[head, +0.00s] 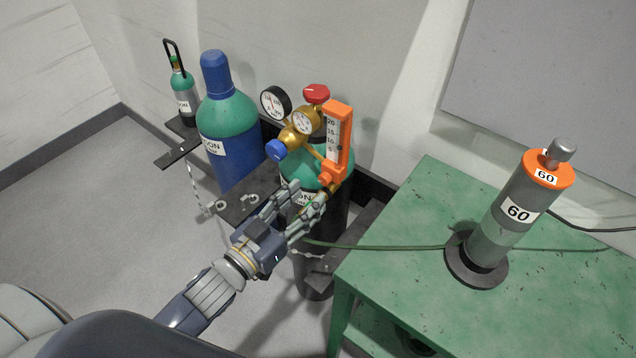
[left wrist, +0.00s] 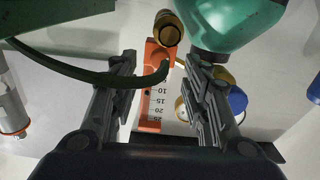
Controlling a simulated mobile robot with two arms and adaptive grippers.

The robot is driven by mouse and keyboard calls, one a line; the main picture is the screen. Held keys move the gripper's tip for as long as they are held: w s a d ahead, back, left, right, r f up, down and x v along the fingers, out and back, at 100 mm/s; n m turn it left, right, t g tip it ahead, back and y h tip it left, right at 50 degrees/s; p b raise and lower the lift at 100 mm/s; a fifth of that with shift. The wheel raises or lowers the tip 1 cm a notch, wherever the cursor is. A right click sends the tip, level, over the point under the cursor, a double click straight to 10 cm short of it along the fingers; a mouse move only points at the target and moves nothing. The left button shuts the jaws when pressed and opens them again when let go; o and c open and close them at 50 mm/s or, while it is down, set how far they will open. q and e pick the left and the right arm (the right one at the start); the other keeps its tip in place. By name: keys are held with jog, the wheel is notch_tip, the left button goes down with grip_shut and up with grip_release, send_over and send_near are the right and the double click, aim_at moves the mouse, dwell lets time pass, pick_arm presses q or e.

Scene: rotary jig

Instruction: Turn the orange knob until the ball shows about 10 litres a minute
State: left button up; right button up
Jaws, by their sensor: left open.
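The orange flowmeter (head: 344,130) stands upright on the regulator of a green-shouldered cylinder (head: 300,168). The orange knob (head: 326,178) appears low on the flowmeter, just beyond my fingers. My left gripper (head: 312,190) is open and empty, with its fingers in front of the cylinder's shoulder. In the left wrist view the flowmeter (left wrist: 155,56) appears upside down between the open fingers (left wrist: 160,64), with a brass fitting (left wrist: 167,27) and hose end close by. My right gripper is not in view.
A red knob (head: 316,93), a blue knob (head: 276,150) and two gauges crowd the regulator. A blue cylinder (head: 228,140) is at left.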

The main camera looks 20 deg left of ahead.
aim_at(323, 182)
pick_arm(q)
jog(key=shift+p+x, duration=0.3)
jog(key=shift+x, duration=2.3)
